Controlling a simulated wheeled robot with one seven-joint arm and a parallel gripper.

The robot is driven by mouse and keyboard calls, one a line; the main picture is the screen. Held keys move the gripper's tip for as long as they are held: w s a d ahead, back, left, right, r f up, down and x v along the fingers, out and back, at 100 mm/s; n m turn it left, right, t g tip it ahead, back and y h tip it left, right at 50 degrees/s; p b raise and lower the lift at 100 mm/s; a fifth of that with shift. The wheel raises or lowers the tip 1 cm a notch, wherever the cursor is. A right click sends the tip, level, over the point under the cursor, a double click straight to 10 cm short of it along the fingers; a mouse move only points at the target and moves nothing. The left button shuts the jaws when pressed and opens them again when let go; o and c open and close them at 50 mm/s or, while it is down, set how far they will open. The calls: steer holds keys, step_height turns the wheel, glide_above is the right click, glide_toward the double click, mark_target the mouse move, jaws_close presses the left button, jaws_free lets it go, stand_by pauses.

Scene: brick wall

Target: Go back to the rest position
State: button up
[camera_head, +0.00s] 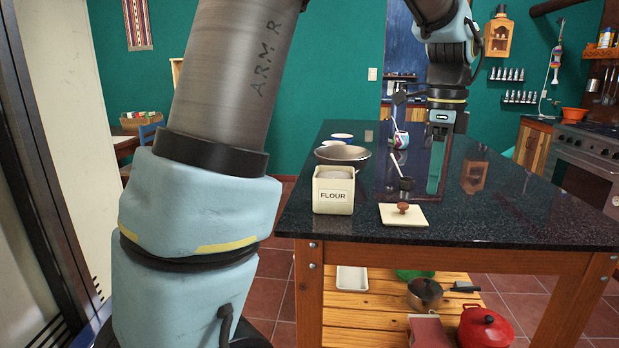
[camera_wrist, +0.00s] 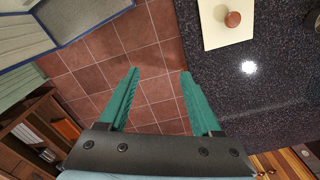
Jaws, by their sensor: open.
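My gripper (camera_head: 436,165) hangs with its green fingers pointing down, in front of the dark countertop (camera_head: 480,225) in the head view. In the wrist view my gripper (camera_wrist: 159,72) has its two green fingers wide apart with nothing between them. Tiled floor (camera_wrist: 155,50) shows between and beyond the fingers, and the countertop (camera_wrist: 265,110) lies to their right. My arm fills much of the left and centre of the head view.
A flour canister (camera_head: 333,202), a dark bowl (camera_head: 343,156) and a cream board (camera_head: 413,217) with a small brown object (camera_head: 403,207) stand on the countertop. The countertop's right part is clear. A red pot (camera_head: 484,328) sits on the shelf below. A stove (camera_head: 577,160) stands at right.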

steer(key=s+a+f+n, duration=0.1)
steer(key=a+f+n, duration=0.4)
steer(key=a, duration=0.5)
steer(key=s+a+f+n+t, duration=0.1)
steer(key=a+f+n, duration=0.4)
steer(key=a+n, duration=0.5)
steer(key=s+a+f+n, duration=0.2)
steer(key=a+f+n, duration=0.3)
steer(key=a, duration=0.5)
steer(key=n, duration=0.2)
steer(key=shift+n+t, duration=0.3)
steer(key=shift+n, duration=0.1)
